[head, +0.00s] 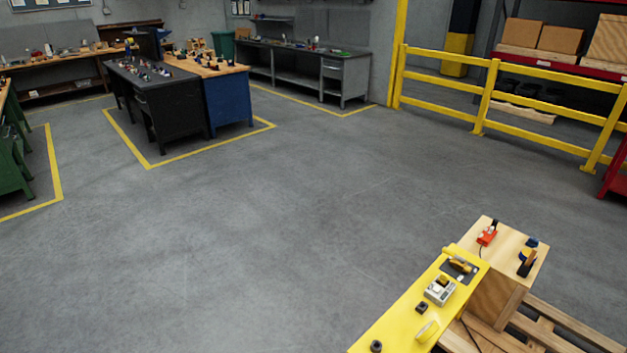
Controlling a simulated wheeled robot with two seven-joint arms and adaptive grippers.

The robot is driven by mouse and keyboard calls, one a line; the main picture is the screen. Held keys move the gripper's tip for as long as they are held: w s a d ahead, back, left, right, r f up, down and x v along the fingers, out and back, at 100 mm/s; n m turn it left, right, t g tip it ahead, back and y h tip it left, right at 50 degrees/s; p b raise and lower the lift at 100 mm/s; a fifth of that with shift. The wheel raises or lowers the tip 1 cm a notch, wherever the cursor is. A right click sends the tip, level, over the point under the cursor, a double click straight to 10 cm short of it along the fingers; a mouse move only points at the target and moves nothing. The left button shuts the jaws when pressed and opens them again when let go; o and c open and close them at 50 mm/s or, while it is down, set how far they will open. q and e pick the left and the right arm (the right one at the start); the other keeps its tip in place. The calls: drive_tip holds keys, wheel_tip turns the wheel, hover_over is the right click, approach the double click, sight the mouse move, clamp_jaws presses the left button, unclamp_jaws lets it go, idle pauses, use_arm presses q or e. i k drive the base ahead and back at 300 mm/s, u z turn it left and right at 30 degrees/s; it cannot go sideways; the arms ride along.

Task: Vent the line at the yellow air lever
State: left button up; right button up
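No yellow air lever can be made out for certain at this distance. A yellow bench top (395,322) at the lower right carries small parts. Small dark pieces sit along the bench. A wooden block (505,262) beside its far end holds a red device with a black top (487,236) and a blue and black part (527,262). Neither of my grippers is in view.
A wooden pallet (545,335) lies beside the bench at the lower right. A yellow guard rail (540,92) crosses the right back. Dark and blue workbenches (170,110) stand at the back left. The grey floor between is clear.

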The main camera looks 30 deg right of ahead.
sight(448, 251)
drive_tip(key=u, duration=0.1)
drive_tip(key=i, duration=1.85)
drive_tip(key=z, duration=0.5)
drive_tip(key=i, duration=0.95)
drive_tip(key=z, duration=1.8)
drive_tip(key=i, duration=0.8)
drive_tip(key=z, duration=0.7)
